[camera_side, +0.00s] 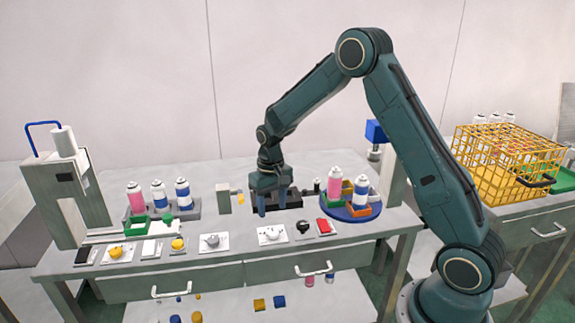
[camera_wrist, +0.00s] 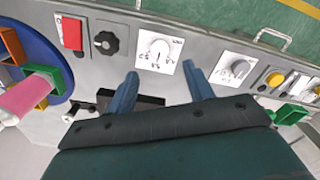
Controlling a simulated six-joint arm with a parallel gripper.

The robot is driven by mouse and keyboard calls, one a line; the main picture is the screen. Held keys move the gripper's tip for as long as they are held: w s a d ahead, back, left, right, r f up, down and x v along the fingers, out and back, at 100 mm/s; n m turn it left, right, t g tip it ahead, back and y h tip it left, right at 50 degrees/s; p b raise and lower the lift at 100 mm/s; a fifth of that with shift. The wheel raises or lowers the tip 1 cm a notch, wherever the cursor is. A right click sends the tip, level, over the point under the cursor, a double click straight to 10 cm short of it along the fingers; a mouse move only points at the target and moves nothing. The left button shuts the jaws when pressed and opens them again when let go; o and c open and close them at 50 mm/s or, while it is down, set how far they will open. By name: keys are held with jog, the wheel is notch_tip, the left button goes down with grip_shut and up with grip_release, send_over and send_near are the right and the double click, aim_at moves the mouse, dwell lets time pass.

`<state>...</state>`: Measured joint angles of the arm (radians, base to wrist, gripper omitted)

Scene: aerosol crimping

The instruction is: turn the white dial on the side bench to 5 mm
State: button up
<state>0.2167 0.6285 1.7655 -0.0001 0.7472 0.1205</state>
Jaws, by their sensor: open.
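The white dial (camera_side: 271,234) sits on a white plate at the front of the bench, between a grey dial and a black knob. In the wrist view the white dial (camera_wrist: 160,48) is near the top centre, with scale marks around it too small to read. My gripper (camera_side: 272,211) points down behind the dial in the side view, apart from it. In the wrist view my gripper (camera_wrist: 161,72) is open, its blue fingers spread to either side below the dial, with nothing between them.
The grey dial (camera_side: 211,241), black knob (camera_side: 303,227) and red switch (camera_side: 324,226) line the front edge. A blue turntable (camera_side: 345,213) with cans stands to the right. A dark tray (camera_side: 290,201) lies behind the gripper. A yellow basket (camera_side: 500,160) stands far right.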

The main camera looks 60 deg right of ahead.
notch_tip(320, 180, up, 6)
jog(key=shift+f, duration=0.2)
dwell(0.4)
jog(key=s+a+r+n+t, duration=0.1)
jog(key=s+a+r, duration=0.2)
jog(key=s+r, duration=0.35)
jog(key=s+a+r+n+t, duration=0.1)
jog(key=s+a+r+t, duration=0.1)
jog(key=s+a+r, duration=0.35)
jog(key=s+a+r+n+t, duration=0.1)
jog(key=s+r, duration=0.1)
jog(key=s, duration=0.6)
jog(key=s+r+t, duration=0.1)
jog(key=s+r, duration=0.1)
jog(key=s, duration=0.6)
jog(key=shift+s+a+n+t, duration=0.2)
jog(key=shift+a+n+t, duration=0.1)
jog(key=shift+a+n, duration=0.1)
